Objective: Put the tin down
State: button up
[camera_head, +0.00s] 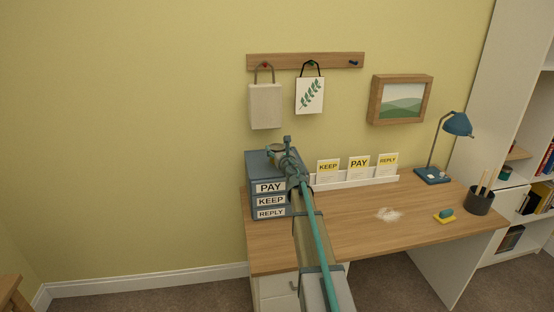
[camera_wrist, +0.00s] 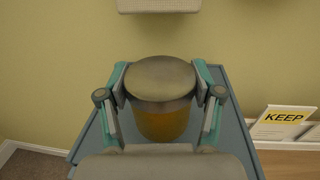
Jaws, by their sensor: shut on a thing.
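The tin (camera_wrist: 163,120) has a round grey lid and an amber body. In the wrist view it stands upright between the fingers of my gripper (camera_wrist: 160,100), which is shut on its sides. In the head view my gripper (camera_head: 281,150) is over the top of the blue-grey letter unit (camera_head: 257,168), and the tin is mostly hidden behind it. The unit's top (camera_wrist: 92,148) shows below and around the tin in the wrist view. I cannot tell whether the tin's base touches it.
The unit, labelled PAY, KEEP and REPLY, stands at the left of the wooden desk (camera_head: 350,232). A white rack (camera_head: 355,182) holds three cards. A pale bag (camera_head: 265,107) hangs above. White powder (camera_head: 389,214), a yellow-and-green sponge (camera_head: 445,216), a lamp (camera_head: 434,175) and a pencil cup (camera_head: 479,201) are right.

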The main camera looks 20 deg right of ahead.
jog(key=shift+w+d+f+b, duration=0.15)
jog(key=shift+f+b, duration=0.1)
jog(key=shift+f, duration=0.7)
jog(key=shift+w+a+f+b, duration=0.15)
jog(key=shift+f+b, duration=0.1)
jog(key=shift+f, duration=0.7)
jog(key=shift+f, duration=0.1)
jog(key=o, duration=1.3)
jog(key=shift+c, duration=0.2)
jog(key=shift+s, duration=0.2)
jog(key=s+a+b, duration=0.1)
jog(key=s, duration=1)
jog(key=shift+s+a+b, duration=0.15)
jog(key=shift+s+b, duration=0.15)
